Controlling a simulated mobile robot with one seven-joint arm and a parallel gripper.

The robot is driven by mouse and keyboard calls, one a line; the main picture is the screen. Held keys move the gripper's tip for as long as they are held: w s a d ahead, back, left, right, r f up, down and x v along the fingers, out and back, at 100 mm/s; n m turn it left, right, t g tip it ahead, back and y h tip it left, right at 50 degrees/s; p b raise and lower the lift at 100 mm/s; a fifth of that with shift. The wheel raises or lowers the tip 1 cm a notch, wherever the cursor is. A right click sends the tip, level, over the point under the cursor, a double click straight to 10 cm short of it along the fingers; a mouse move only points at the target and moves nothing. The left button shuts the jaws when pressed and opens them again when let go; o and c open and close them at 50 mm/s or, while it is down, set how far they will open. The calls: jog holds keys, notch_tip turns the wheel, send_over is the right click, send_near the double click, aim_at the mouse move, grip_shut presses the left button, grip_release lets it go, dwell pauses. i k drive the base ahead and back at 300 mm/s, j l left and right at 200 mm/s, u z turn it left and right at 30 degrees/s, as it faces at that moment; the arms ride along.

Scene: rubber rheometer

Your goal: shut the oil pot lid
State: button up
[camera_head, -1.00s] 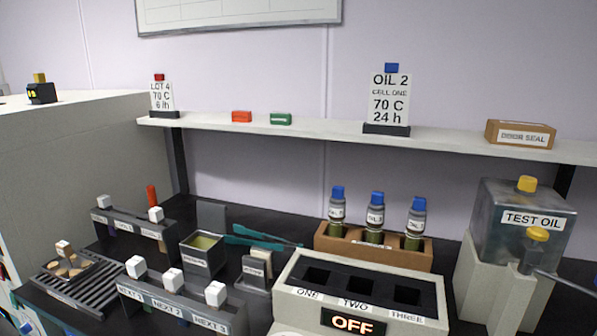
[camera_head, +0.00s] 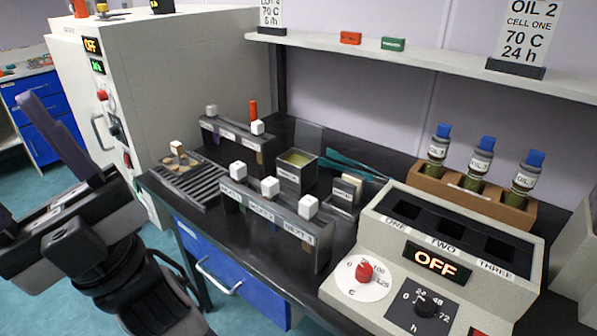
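The oil pot (camera_head: 296,181) is a small square dark metal box with yellowish oil visible inside. It stands on the black bench, behind the row of white-capped holders. A grey plate that looks like its lid (camera_head: 308,135) stands raised at the pot's back edge, so the pot is open on top. My gripper (camera_head: 18,160) is at the left edge of the view, well left of the pot and in front of the bench. Its two dark fingers are spread apart with nothing seen between them. One finger is partly cut off by the frame edge.
A rack marked NEXT (camera_head: 263,224) stands in front of the pot. A white-knobbed rack (camera_head: 233,139) and slatted tray (camera_head: 186,185) are to its left. The heating block (camera_head: 437,225) and bottle rack (camera_head: 453,197) are to its right. A tall cabinet (camera_head: 170,75) stands behind left.

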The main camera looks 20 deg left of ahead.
aim_at(308, 136)
jog(key=k+j+z, duration=0.2)
jog(key=j, duration=0.4)
jog(key=k+j+z, duration=0.2)
jog(key=k+j, duration=0.25)
jog(key=j, duration=0.15)
jog(key=k+j+z, duration=0.2)
jog(key=k+j, duration=0.2)
jog(key=i, duration=0.8)
jog(key=i+j, duration=0.1)
jog(key=i, duration=0.6)
